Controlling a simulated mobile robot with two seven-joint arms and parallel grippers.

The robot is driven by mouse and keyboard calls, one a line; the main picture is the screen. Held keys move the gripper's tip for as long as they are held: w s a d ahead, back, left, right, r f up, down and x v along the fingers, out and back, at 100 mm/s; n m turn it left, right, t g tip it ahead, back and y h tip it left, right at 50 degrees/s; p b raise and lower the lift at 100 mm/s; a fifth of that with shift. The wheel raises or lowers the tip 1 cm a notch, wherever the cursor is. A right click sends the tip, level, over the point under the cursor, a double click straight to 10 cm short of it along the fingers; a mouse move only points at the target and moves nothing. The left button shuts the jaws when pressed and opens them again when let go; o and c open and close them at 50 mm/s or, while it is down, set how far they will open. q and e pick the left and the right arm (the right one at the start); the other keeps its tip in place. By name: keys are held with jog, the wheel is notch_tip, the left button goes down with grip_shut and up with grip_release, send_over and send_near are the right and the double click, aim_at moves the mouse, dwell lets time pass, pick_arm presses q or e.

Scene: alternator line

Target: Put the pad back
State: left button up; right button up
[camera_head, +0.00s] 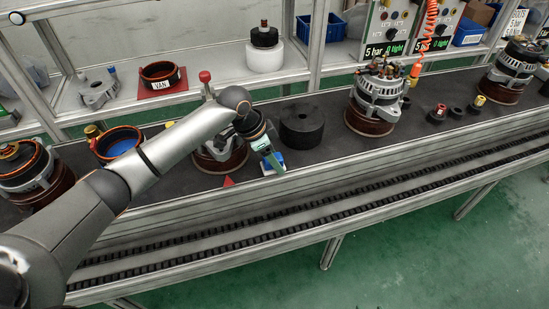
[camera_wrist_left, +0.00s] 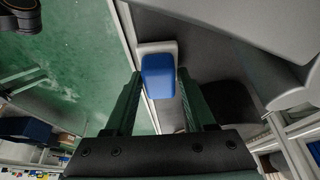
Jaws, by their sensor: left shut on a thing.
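The pad, blue with a white base, shows in the head view (camera_head: 267,168) at the front edge of the dark bench, and in the wrist view (camera_wrist_left: 158,76) between my fingers. My left gripper (camera_head: 272,157) is shut on the pad, with its green fingers to either side of it in the wrist view (camera_wrist_left: 160,92). My forearm partly hides the bench behind it. I cannot tell whether the pad touches the bench top. My right gripper is in neither view.
A black cylinder (camera_head: 302,126) stands just right of my gripper. An alternator on a brown base (camera_head: 219,160) is half hidden by my arm. A red triangle (camera_head: 228,181) lies near the bench's front edge. Another alternator (camera_head: 377,95) stands further right. A conveyor (camera_head: 300,217) runs in front.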

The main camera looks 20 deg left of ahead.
pick_arm(q)
jog(key=o, duration=1.3)
jog(key=shift+f, duration=0.1)
jog(key=p+v, duration=0.1)
jog(key=v, duration=1.1)
